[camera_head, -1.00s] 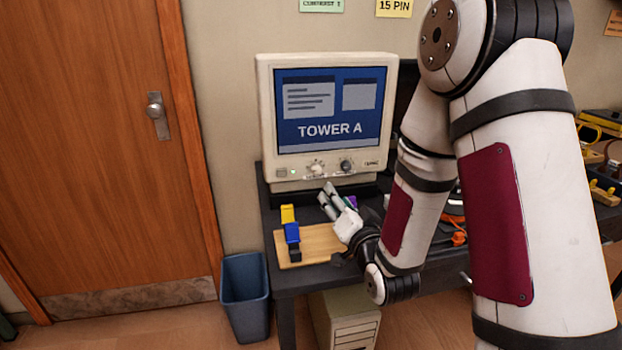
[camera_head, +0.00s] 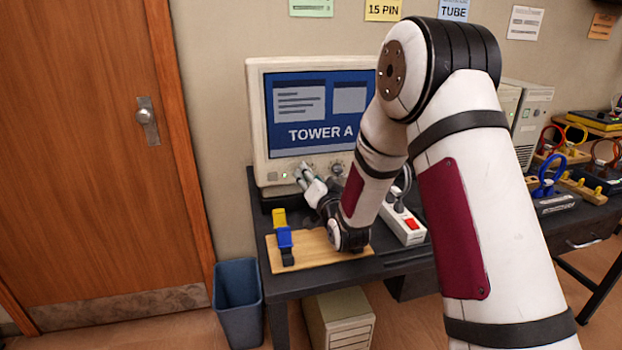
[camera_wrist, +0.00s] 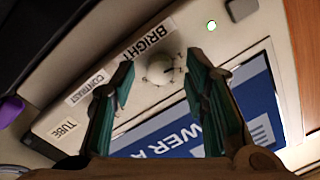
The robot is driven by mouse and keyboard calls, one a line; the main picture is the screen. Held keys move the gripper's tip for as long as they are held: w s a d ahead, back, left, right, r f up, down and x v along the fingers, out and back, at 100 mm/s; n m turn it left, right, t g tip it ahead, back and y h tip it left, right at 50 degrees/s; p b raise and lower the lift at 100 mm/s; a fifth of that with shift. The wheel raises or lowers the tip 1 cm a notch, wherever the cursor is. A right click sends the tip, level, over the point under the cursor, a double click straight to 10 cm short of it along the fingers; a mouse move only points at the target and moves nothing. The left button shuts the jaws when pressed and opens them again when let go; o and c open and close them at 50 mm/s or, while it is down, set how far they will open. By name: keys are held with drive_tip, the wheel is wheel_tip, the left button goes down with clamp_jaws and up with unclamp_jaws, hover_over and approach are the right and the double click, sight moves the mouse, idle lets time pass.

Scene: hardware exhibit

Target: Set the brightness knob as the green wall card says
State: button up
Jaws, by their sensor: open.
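The brightness knob (camera_wrist: 160,68) is pale and round, below the BRIGHT label (camera_wrist: 147,40) in the wrist view. My gripper (camera_wrist: 159,71) is open, with a fingertip on either side of the knob and a visible gap to each. I cannot tell the depth to the knob. In the head view my gripper (camera_head: 304,172) is at the monitor's (camera_head: 254,120) lower panel and covers part of it. The second knob (camera_head: 337,167) shows to its right. The green wall card (camera_head: 311,7) is cut off by the top edge, and its text is not readable.
A wooden board (camera_head: 318,262) with a yellow and blue item (camera_head: 284,238) lies below my gripper. A white power strip (camera_head: 404,224) is to the right. A green light (camera_wrist: 212,25) is lit.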

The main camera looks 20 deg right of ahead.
drive_tip(key=shift+w, duration=0.1)
clamp_jaws()
